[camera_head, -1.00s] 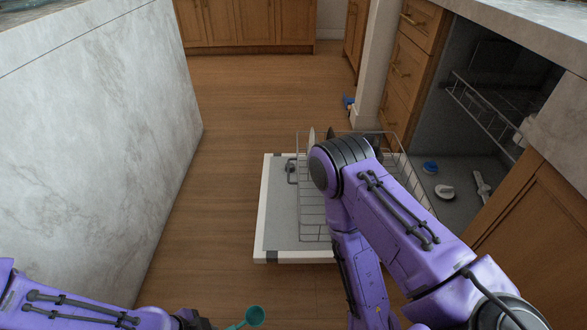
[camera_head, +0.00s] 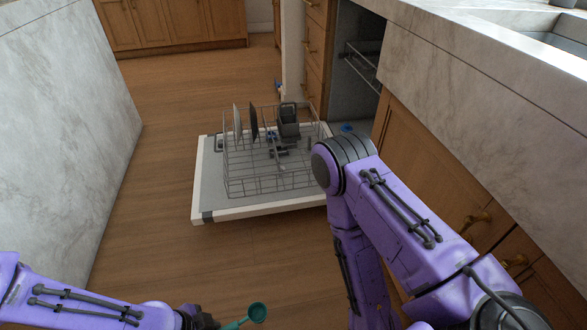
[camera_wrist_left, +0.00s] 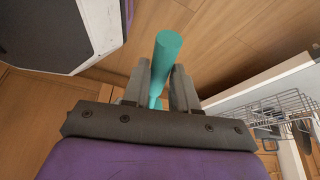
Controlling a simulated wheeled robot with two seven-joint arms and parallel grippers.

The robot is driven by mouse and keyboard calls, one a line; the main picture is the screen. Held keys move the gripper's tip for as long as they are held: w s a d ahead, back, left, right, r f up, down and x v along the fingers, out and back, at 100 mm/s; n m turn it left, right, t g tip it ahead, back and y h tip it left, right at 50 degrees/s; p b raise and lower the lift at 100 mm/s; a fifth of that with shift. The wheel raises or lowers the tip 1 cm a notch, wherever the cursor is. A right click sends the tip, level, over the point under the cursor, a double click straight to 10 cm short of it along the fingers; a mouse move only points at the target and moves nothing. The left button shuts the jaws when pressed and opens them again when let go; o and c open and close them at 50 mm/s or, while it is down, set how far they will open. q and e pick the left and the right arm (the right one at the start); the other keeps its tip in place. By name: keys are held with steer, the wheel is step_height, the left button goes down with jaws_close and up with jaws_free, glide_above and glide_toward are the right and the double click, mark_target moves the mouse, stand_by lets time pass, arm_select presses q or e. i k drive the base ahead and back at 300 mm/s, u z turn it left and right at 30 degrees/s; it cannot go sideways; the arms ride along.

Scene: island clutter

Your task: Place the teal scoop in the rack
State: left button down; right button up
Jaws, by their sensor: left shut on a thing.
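The teal scoop (camera_head: 257,313) shows at the bottom of the head view, its round bowl to the right and its handle running left into my left gripper (camera_head: 207,321). In the left wrist view the teal handle (camera_wrist_left: 167,52) stands between the two fingers of my left gripper (camera_wrist_left: 160,85), which is shut on it. The wire rack (camera_head: 270,184) sits on the lowered dishwasher door ahead, well apart from the scoop. It also shows at the right of the left wrist view (camera_wrist_left: 262,116). My right arm crosses the right side of the head view; its gripper is out of frame.
The open dishwasher door (camera_head: 208,190) lies low over the wooden floor (camera_head: 150,230). Plates (camera_head: 238,122) and a dark grey container (camera_head: 289,122) stand in the rack. A marble island (camera_head: 60,130) is at left, a counter with cabinets (camera_head: 440,180) at right. The floor between is clear.

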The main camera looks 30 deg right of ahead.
mark_target(257, 172)
steer(key=z, duration=0.55)
steer(key=i, duration=1.65)
